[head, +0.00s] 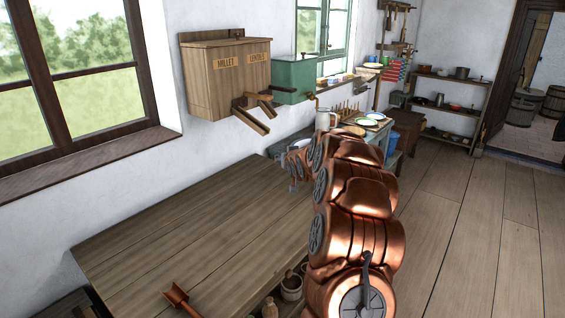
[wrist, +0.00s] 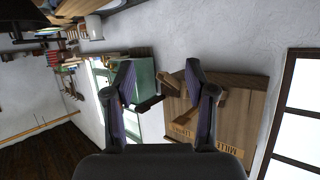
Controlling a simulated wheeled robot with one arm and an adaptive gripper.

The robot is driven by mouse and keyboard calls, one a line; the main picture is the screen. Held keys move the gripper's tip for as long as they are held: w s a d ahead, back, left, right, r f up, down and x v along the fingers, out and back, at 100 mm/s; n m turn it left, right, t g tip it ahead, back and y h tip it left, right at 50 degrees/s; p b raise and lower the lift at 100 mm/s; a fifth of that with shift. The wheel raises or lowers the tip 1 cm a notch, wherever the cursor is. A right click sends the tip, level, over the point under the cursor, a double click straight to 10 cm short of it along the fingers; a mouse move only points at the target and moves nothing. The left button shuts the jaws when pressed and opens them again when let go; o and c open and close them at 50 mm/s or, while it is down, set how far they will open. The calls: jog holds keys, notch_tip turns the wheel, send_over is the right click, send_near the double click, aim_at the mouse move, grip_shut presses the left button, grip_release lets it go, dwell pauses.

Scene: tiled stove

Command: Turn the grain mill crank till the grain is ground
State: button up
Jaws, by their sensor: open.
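I cannot make out a grain mill or its crank in either view. My gripper (head: 294,172) is beyond the wooden table's far right corner, partly hidden by my copper arm. In the wrist view my gripper (wrist: 160,75) is open, with two dark fingers wide apart and nothing between them. Beyond the fingers, the wooden wall box (wrist: 235,112) and the green box (wrist: 146,82) show sideways. In the head view the wooden box (head: 213,90) has labels reading millet and lentils and wooden chutes (head: 252,117) below. The green box (head: 294,77) hangs right of it.
The wooden table (head: 190,225) is mostly bare, with a wooden scoop (head: 180,298) near its front edge. A white jug (head: 323,119) and plates (head: 368,122) stand farther back. Shelves (head: 445,108) line the back wall. The plank floor (head: 470,220) at right is clear.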

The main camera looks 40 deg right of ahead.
jog(key=shift+s+a, duration=0.2)
jog(key=shift+a, duration=0.45)
jog(key=shift+s+a, duration=0.15)
jog(key=shift+a, duration=0.45)
